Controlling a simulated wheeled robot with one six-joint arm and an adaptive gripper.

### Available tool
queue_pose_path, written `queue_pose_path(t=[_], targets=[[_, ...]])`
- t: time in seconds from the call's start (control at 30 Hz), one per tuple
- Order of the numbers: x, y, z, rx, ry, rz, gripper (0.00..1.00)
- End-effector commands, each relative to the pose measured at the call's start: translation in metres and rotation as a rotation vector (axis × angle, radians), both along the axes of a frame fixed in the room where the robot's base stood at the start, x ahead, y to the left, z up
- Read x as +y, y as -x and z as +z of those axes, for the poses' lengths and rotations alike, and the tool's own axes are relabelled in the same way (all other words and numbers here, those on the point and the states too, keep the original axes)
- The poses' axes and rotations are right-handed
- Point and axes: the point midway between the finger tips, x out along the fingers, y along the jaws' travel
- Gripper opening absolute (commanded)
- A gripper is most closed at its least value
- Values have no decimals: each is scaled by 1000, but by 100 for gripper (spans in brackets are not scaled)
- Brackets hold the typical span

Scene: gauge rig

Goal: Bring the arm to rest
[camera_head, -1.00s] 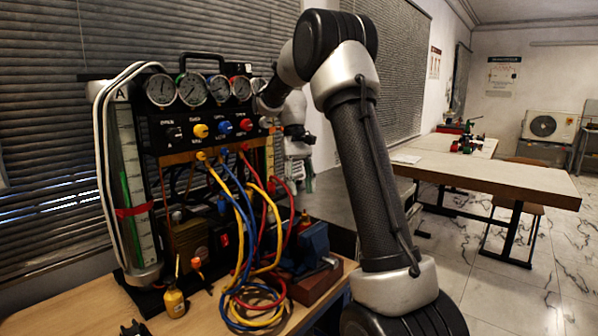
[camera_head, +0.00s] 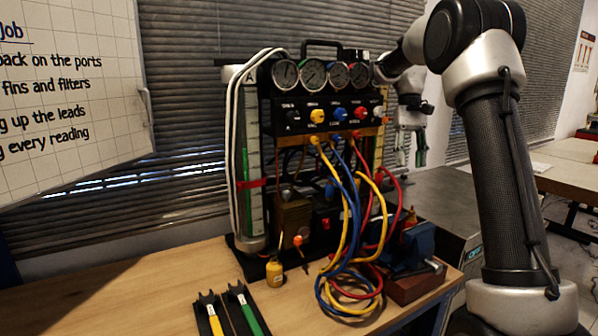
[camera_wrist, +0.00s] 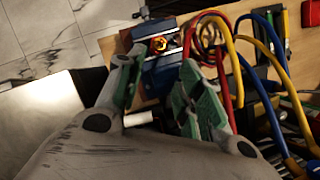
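My arm (camera_head: 505,170) rises at the right in the head view, bends at the top, and reaches left behind the right end of the gauge rig (camera_head: 325,112). My gripper (camera_head: 412,158) hangs from its end, pointing down, beside the rig's right side and partly dark against the blinds. In the wrist view, my gripper (camera_wrist: 163,75) shows two green-padded fingers spread apart with nothing held between them. Beyond the fingers lies the blue vise (camera_wrist: 160,72), which also shows below and right of the rig in the head view (camera_head: 413,245).
Yellow, blue and red hoses (camera_head: 350,215) loop from the rig onto the wooden bench (camera_head: 130,285). A whiteboard (camera_head: 75,85) stands left. Another table (camera_head: 570,172) is at right.

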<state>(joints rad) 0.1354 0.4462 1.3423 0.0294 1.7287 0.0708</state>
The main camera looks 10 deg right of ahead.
Motion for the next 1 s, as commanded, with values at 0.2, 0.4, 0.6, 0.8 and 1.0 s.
queue_pose_path(t=[0.2,0.4,0.6,0.8,1.0], targets=[[-1,-1,-45,-70,8,17,37],[11,52,-51,-189,26,49,37],[28,126,-43,-337,48,91,37],[45,213,-43,-500,67,137,37],[55,279,-50,-625,76,170,37]])
